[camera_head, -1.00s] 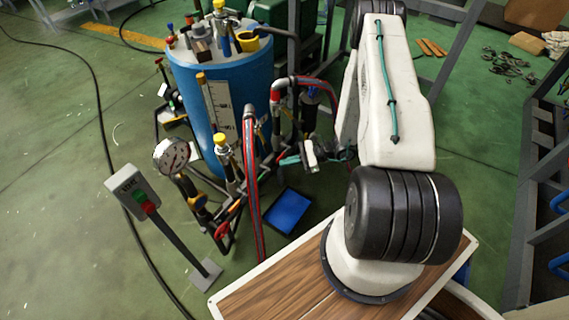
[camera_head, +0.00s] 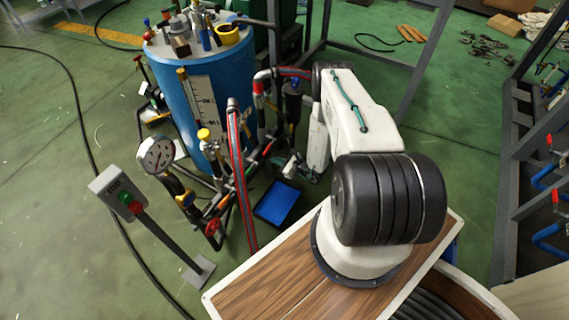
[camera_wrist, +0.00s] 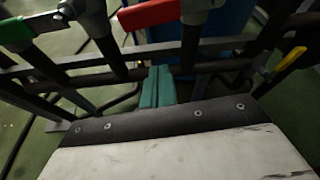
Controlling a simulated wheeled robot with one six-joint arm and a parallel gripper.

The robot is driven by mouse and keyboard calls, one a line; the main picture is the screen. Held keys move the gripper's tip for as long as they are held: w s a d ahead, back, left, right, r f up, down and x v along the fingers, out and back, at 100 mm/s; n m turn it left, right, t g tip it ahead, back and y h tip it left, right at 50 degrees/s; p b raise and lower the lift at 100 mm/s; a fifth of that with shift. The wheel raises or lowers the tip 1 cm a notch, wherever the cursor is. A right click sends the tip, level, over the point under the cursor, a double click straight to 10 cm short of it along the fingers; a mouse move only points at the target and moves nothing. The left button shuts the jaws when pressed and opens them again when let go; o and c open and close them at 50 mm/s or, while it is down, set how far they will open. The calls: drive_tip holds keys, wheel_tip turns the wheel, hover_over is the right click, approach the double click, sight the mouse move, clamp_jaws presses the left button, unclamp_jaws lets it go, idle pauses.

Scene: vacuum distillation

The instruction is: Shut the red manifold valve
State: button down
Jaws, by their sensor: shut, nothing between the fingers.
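A red lever handle (camera_wrist: 150,13) shows at the top of the wrist view, on a valve among dark pipes. Part of it is cut off by the picture's edge. My gripper (camera_wrist: 158,75) has its teal fingers together and empty, pointing into the pipework below the red handle and apart from it in the picture. In the head view my gripper is small and partly hidden among the pipes beside the blue tank (camera_head: 207,110). Red parts show on the pipework there, but I cannot tell which is this handle.
A green handle (camera_wrist: 15,30) lies left and a yellow handle (camera_wrist: 280,72) right in the wrist view. A gauge (camera_head: 157,155), a red-and-grey hose (camera_head: 238,175) and a control post (camera_head: 118,195) stand left of my arm. A blue tray (camera_head: 277,203) is on the floor.

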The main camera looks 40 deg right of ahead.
sight(268, 151)
drive_tip(key=shift+w+a+r, duration=0.3)
drive_tip(key=shift+w+r, duration=0.3)
drive_tip(key=shift+r, duration=0.2)
drive_tip(key=shift+w+a+r, duration=0.3)
drive_tip(key=shift+w+r, duration=0.25)
drive_tip(key=shift+r, duration=0.2)
wheel_tip(268, 151, up, 2)
drive_tip(key=shift+a+m, duration=0.1)
drive_tip(key=shift+m, duration=0.2)
